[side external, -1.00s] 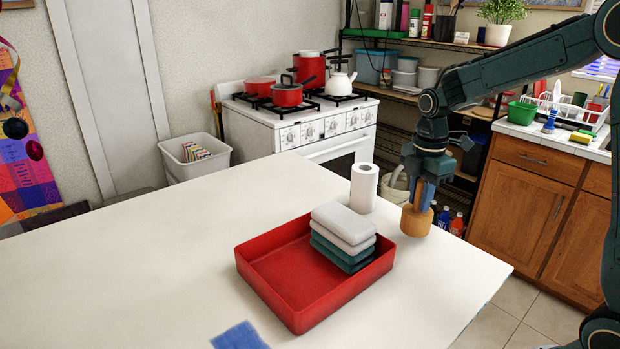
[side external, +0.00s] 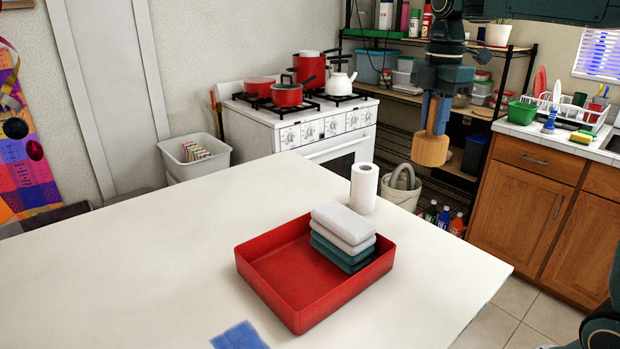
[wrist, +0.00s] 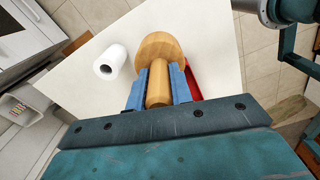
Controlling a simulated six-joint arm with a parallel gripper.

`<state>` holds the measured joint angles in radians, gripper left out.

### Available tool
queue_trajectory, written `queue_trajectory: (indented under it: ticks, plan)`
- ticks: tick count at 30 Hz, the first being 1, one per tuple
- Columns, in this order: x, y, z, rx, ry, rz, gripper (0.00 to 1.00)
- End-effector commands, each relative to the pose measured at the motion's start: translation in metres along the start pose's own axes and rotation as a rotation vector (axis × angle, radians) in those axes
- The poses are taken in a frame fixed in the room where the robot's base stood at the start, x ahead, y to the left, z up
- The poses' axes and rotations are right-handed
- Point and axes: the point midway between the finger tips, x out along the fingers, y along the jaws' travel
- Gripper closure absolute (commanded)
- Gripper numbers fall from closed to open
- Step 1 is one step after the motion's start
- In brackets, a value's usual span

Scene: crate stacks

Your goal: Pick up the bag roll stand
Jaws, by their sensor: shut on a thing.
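The bag roll stand (side external: 431,150) is a light wooden piece with a round base and a thick post. It hangs upright in the air, well above the white table, in the side external view. My gripper (side external: 435,112) is shut on its post from above, with a blue finger on each side. In the wrist view, the stand's round base (wrist: 160,47) shows beyond the blue fingers of my gripper (wrist: 158,85). The top of the post is partly hidden by the gripper in the side external view.
A white paper roll (side external: 364,188) stands on the white table (side external: 150,270). A red tray (side external: 300,316) holds a stack of folded cloths (side external: 342,235). A blue cloth (side external: 239,337) lies at the front edge. The table's left half is clear. A shelf (side external: 470,47) stands behind the gripper.

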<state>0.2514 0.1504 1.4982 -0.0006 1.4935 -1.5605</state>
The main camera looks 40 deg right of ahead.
Motion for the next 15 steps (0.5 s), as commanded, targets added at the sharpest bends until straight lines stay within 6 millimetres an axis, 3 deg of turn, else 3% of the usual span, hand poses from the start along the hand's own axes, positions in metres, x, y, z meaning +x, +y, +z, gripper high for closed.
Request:
queue_trajectory:
  ticks: [15]
  plan:
    - [-0.007,-0.0001,0.0,0.0,0.0,0.001,1.0]
